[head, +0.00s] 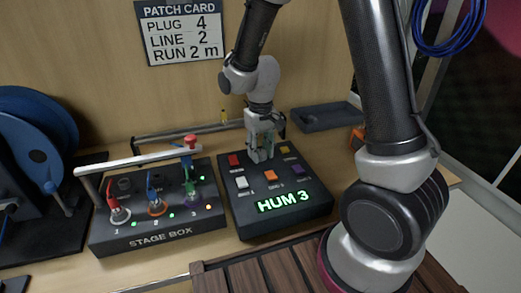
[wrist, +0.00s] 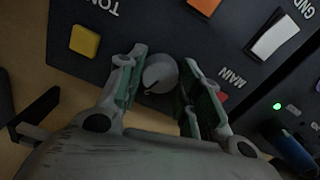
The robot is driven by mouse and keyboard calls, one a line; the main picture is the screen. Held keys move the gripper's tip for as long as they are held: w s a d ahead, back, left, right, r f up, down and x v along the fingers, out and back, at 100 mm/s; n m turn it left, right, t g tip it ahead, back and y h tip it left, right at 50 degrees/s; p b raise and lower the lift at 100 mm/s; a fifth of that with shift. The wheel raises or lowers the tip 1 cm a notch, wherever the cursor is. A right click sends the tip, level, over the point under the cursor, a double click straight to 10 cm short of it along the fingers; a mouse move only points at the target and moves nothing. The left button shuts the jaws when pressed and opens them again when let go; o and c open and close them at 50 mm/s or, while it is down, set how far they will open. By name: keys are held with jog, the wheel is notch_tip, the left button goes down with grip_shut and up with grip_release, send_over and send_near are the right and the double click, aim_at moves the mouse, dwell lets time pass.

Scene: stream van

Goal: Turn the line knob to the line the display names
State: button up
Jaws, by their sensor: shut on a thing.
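A dark control box (head: 318,218) on the bench has a lit green display (head: 283,202) that reads "HUM 3". A round grey knob (wrist: 160,74) sits on its top face. The dark pointer mark on the knob faces the lower left in the wrist view. My gripper (head: 260,155) points down at the back of the box. In the wrist view my gripper (wrist: 163,88) has one finger on each side of the knob and is shut on it. In the head view my fingers hide the knob, and its scale cannot be read.
Coloured buttons surround the knob, including a yellow one (wrist: 85,41) and a white one (wrist: 274,34). A stage box (head: 160,236) with plugs and a rail stands left. A patch card (head: 182,30) reads plug 4, line 2, run 2 m. A grey tray (head: 327,116) lies behind right.

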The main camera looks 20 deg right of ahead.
aim_at(260, 152)
jog(key=m, duration=0.4)
jog(key=shift+w, duration=0.1)
jog(key=shift+m, duration=2.1)
jog(key=o, duration=1)
jog(key=shift+o, duration=0.2)
notch_tip(260, 152, up, 12)
